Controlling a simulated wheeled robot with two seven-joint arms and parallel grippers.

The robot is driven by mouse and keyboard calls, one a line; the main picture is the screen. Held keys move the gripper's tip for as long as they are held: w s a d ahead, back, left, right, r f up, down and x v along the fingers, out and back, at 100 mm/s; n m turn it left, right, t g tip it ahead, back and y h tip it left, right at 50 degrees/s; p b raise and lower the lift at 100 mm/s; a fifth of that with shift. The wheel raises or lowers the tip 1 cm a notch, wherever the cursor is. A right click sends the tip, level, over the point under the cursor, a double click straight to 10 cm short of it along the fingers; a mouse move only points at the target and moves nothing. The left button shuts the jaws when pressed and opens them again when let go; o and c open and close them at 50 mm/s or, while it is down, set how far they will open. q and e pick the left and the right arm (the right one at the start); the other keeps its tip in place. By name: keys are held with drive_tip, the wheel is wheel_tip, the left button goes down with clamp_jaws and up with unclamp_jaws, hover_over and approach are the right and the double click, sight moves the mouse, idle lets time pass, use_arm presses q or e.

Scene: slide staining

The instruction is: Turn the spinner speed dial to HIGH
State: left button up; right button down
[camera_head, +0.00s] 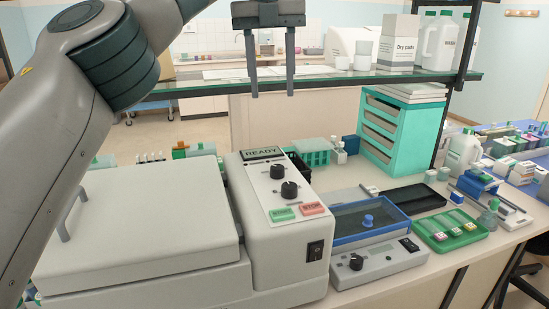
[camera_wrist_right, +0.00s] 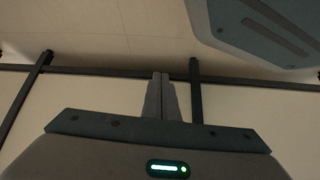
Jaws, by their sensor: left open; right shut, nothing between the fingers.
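The spinner (camera_head: 140,215) is a large pale grey machine with its lid shut, at the left and centre of the head view. Its sloped panel has a READY display (camera_head: 262,154), an upper black dial (camera_head: 277,172) and a lower black dial (camera_head: 289,190). I cannot read which dial is speed or where each points. My left gripper (camera_head: 270,94) hangs above and behind the panel, fingers apart and empty, touching neither dial. My right gripper (camera_wrist_right: 161,75) shows only in the right wrist view, fingers together and empty, away from the spinner.
A green button (camera_head: 282,214), a red button (camera_head: 312,209) and a black switch (camera_head: 315,251) sit near the dials. A glass shelf (camera_head: 340,79) crosses behind. Right of the spinner are a small grey device (camera_head: 380,263), a blue-framed tray (camera_head: 345,239) and a green slide tray (camera_head: 478,240).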

use_arm(q)
drive_tip(key=shift+f, duration=0.15)
drive_tip(key=b, duration=0.2)
approach(277, 166)
wheel_tip(277, 166, down, 7)
drive_tip(key=shift+s+d+f+p, duration=0.1)
drive_tip(key=shift+f+p, duration=0.05)
drive_tip(key=shift+p, duration=0.25)
drive_tip(key=shift+d+f, duration=0.1)
drive_tip(key=shift+f, duration=0.5)
use_arm(e)
drive_tip(key=shift+s+d+f+g, duration=0.25)
drive_tip(key=shift+d+f+g, duration=0.15)
drive_tip(key=shift+d+f, duration=0.2)
use_arm(q)
drive_tip(key=c, duration=1)
